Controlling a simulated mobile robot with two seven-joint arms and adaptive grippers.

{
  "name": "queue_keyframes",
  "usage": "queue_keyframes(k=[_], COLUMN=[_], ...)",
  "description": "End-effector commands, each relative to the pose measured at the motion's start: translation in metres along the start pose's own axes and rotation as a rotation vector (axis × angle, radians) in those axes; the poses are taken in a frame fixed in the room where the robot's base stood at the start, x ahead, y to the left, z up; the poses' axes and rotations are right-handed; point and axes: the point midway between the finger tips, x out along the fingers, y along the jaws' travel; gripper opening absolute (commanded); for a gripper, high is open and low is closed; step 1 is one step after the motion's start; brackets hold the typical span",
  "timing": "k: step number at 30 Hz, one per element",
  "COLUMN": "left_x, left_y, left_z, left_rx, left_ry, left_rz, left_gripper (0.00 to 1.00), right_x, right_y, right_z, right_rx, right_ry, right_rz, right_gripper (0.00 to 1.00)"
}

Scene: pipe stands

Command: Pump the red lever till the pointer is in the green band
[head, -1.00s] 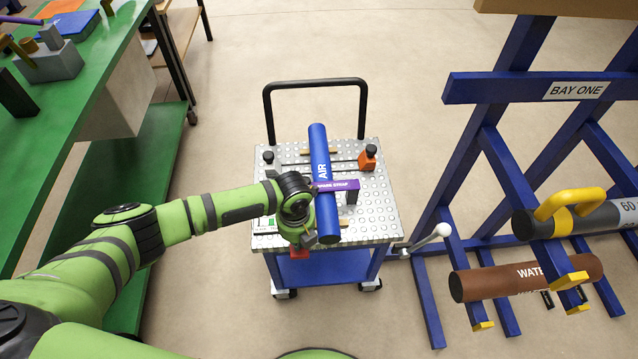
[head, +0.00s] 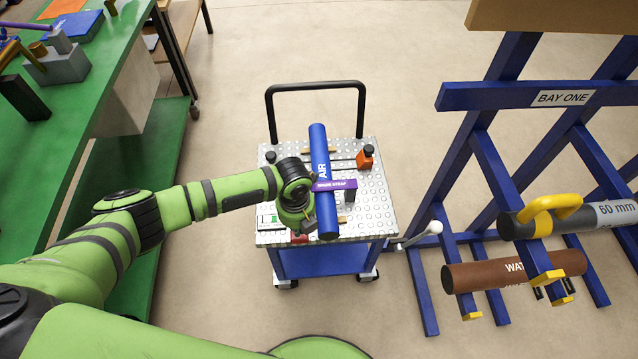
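My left arm reaches over the metal-topped cart (head: 378,205). Its gripper (head: 303,228) points down at the cart's near edge, left of the blue AIR pipe. A small red part (head: 299,238), which may be the red lever, shows just under the gripper. Most of it is hidden, and I cannot tell whether the fingers hold it. A small white plate with green on it (head: 268,220) lies left of the gripper, partly covered by my arm. It may be the gauge; its pointer is too small to make out. My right gripper is out of view.
The blue AIR pipe (head: 320,150) lies lengthwise on the cart with a purple spare strap (head: 334,184) across it. An orange block (head: 364,160) is at the back right. A blue rack (head: 463,170) with pipes stands right, a green bench (head: 75,95) left.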

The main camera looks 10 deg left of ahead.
Motion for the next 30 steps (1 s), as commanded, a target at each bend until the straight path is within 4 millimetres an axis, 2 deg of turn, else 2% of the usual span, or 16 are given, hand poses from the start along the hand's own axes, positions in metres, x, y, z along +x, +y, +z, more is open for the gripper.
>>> queue_keyframes(k=[14,30], left_x=[0.003,0.036], left_y=[0.000,0.000], left_z=[0.000,0.000], left_rx=[0.000,0.000], left_ry=[-0.001,0.000], left_rz=[0.000,0.001], left_gripper=[0.00,0.00], right_x=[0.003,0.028], right_y=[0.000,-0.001], right_z=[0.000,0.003], right_rx=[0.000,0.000], right_ry=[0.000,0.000], right_rz=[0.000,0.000], right_gripper=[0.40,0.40])
